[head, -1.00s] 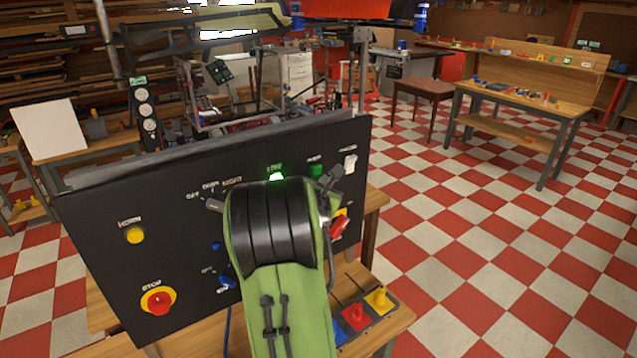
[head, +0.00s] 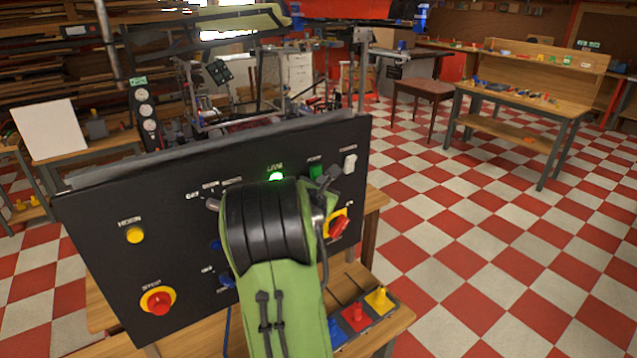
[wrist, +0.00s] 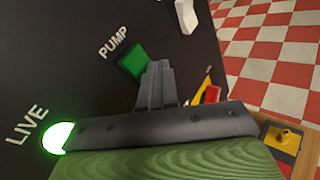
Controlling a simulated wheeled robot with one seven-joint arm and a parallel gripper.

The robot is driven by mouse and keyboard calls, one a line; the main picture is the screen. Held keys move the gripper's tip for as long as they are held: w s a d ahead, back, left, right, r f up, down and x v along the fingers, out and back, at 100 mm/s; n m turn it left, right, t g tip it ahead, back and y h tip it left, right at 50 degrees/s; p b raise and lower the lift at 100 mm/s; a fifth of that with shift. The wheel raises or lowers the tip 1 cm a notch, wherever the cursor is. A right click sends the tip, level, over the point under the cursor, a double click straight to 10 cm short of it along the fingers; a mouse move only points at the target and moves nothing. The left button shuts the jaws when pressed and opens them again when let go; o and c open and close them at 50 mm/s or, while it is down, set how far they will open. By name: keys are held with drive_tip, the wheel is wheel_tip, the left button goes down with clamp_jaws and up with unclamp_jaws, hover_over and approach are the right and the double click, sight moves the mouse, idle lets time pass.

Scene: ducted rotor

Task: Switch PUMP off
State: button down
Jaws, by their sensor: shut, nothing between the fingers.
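The PUMP control is a green square (head: 316,171) on the upper right of the black panel (head: 100,200). In the wrist view the green square (wrist: 131,60) sits beside the white label PUMP. My gripper (head: 328,181) is shut and empty, in front of the panel just below and right of the green square. In the wrist view my gripper (wrist: 158,72) overlaps the square's lower right edge. I cannot tell whether it touches. The square looks plain green, and I cannot tell its on or off position.
A glowing green LIVE lamp (head: 276,176) is left of PUMP. A white rocker (head: 350,163) is to its right, and a red knob on yellow (head: 338,226) is below. A yellow HORN button (head: 135,235) and red STOP button (head: 158,301) are at the left. Open checkered floor lies right.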

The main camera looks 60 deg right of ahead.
drive_tip(key=shift+w+d, duration=0.15)
drive_tip(key=shift+w, duration=0.05)
idle(0.4)
drive_tip(key=shift+s+a+r, duration=0.3)
drive_tip(key=shift+s+a, duration=0.1)
drive_tip(key=shift+s, duration=0.35)
drive_tip(key=shift+s+a+r+p, duration=0.35)
drive_tip(key=shift+s, duration=0.35)
drive_tip(key=shift+s+a+r+p, duration=0.3)
drive_tip(key=shift+s+a+r, duration=0.1)
drive_tip(key=shift+s, duration=0.25)
drive_tip(key=shift+s+a+r+p, duration=0.3)
drive_tip(key=shift+s+r+p, duration=0.05)
drive_tip(key=shift+s, duration=0.35)
